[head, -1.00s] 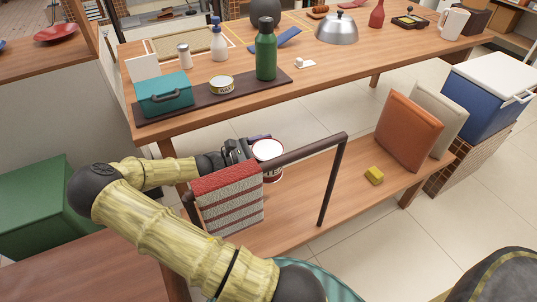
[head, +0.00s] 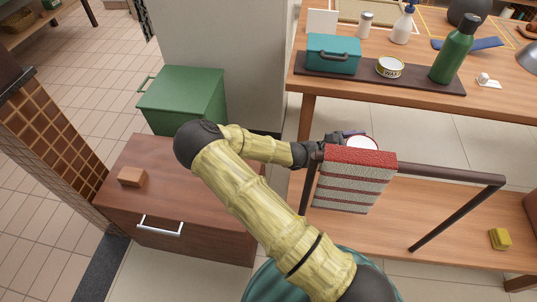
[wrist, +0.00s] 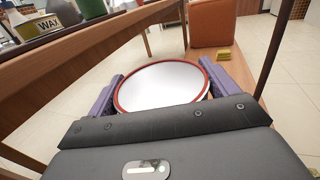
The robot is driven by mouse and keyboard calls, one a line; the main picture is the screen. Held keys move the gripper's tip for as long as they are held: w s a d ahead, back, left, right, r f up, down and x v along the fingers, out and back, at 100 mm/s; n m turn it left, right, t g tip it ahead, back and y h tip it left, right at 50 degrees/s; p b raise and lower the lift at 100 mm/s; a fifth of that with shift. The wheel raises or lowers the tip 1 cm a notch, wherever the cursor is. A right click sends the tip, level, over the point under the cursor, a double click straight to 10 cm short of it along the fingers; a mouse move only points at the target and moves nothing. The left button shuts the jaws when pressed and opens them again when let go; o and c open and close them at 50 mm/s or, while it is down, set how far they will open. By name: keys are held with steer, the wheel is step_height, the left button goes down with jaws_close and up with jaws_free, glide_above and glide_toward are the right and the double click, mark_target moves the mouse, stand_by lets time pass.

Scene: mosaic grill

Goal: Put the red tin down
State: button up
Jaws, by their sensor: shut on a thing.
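The red tin (wrist: 160,86) has a pale round top with a red rim. In the wrist view it sits between the two purple fingers of my gripper (wrist: 161,82), which is shut on it. In the head view my gripper (head: 345,137) is behind the striped towel on the dark rail, above the low wooden shelf. Only the pale top of the tin (head: 362,142) shows there; the towel hides its lower part. I cannot see the tin's underside or whether it touches anything below.
The striped towel (head: 352,182) and dark rail (head: 450,174) stand in front of my gripper. The lower shelf (head: 450,215) has bare room and a yellow sponge (head: 500,239). Left are a brown cabinet (head: 190,205) with an orange-brown block (head: 132,176) and a green bin (head: 185,97).

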steer(key=a+f+n+t+y, duration=0.2)
steer(key=a+t, duration=0.3)
steer(key=a, duration=0.3)
steer(key=a+f+n+t+y, duration=0.2)
steer(key=a+f+n+t, duration=0.2)
steer(key=a, duration=0.4)
steer(key=shift+w+f+n+t, duration=0.15)
steer(key=shift+w+n+t, duration=0.1)
steer(key=shift+n+t, duration=0.15)
steer(key=shift+a, duration=0.1)
